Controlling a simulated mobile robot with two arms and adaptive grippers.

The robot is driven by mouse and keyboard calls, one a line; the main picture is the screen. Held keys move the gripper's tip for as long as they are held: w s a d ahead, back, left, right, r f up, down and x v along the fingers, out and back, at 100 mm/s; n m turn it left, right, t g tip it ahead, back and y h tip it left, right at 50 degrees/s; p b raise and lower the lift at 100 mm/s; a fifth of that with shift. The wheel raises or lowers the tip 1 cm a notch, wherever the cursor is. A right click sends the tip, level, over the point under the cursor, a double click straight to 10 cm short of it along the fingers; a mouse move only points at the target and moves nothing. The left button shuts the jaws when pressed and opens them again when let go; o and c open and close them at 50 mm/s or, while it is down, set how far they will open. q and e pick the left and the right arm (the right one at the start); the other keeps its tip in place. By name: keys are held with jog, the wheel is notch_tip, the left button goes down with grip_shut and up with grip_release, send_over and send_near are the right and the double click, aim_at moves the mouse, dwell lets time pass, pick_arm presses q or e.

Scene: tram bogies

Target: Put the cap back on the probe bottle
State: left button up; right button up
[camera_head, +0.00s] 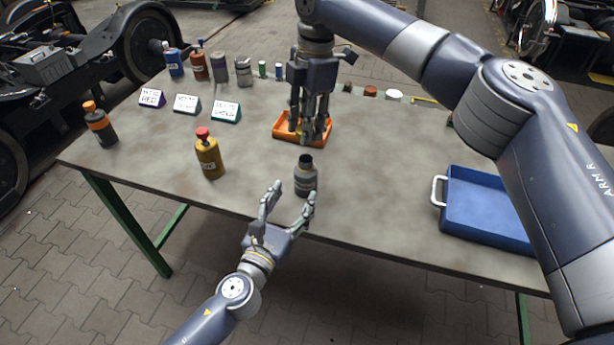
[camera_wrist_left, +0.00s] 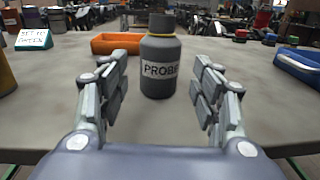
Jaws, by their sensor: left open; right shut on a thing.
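The grey probe bottle (camera_head: 306,180) stands upright near the front edge of the table, with a dark, narrow top. My right gripper (camera_head: 310,135) points down at the orange tray (camera_head: 281,137) behind the bottle. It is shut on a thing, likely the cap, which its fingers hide.
A yellow bottle with a red top (camera_head: 209,155) stands left of the probe bottle, and a dark orange-banded bottle (camera_head: 100,125) at the left edge. Several bottles and label signs (camera_head: 187,103) line the back left. A blue tray (camera_head: 488,212) lies at the right.

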aim_at(312, 165)
pick_arm(q)
jog(key=x, duration=1.2)
jog(key=shift+w, duration=0.15)
grip_shut()
